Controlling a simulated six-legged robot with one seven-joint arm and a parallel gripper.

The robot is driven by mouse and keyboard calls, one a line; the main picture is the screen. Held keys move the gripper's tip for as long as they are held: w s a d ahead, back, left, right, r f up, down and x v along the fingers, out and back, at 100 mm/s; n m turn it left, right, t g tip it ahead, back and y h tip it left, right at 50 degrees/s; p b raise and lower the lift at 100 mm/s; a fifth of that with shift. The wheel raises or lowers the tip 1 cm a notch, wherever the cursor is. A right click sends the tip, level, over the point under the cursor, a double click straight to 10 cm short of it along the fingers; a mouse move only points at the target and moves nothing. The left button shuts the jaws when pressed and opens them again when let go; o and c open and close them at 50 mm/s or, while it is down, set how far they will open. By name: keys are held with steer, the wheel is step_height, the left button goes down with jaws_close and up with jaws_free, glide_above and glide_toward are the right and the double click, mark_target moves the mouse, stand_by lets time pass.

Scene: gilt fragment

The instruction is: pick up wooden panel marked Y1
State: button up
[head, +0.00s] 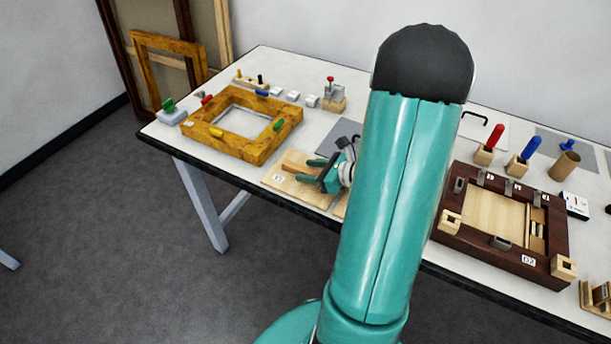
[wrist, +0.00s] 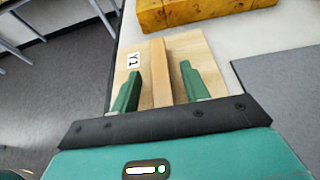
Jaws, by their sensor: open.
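The wooden panel marked Y1 (wrist: 193,44) lies flat on the table, with a raised wooden bar (wrist: 160,66) along its middle and a white Y1 label (wrist: 134,60). In the head view the panel (head: 283,186) lies near the table's front edge, partly hidden by my gripper. My gripper (head: 319,170) is open above the panel. In the wrist view my gripper's green fingers (wrist: 159,80) stand apart, one on each side of the raised bar, with gaps visible. I cannot tell how far above the panel the fingertips are.
A gilt frame (head: 262,150) lies behind and left of the panel. A grey mat (wrist: 285,82) lies to its right. A dark wooden frame marked D2 (head: 549,212) with clamps lies further right. Small tools stand along the back of the table (head: 258,61).

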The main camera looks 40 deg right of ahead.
jaws_close()
steer(key=shift+r, duration=0.2)
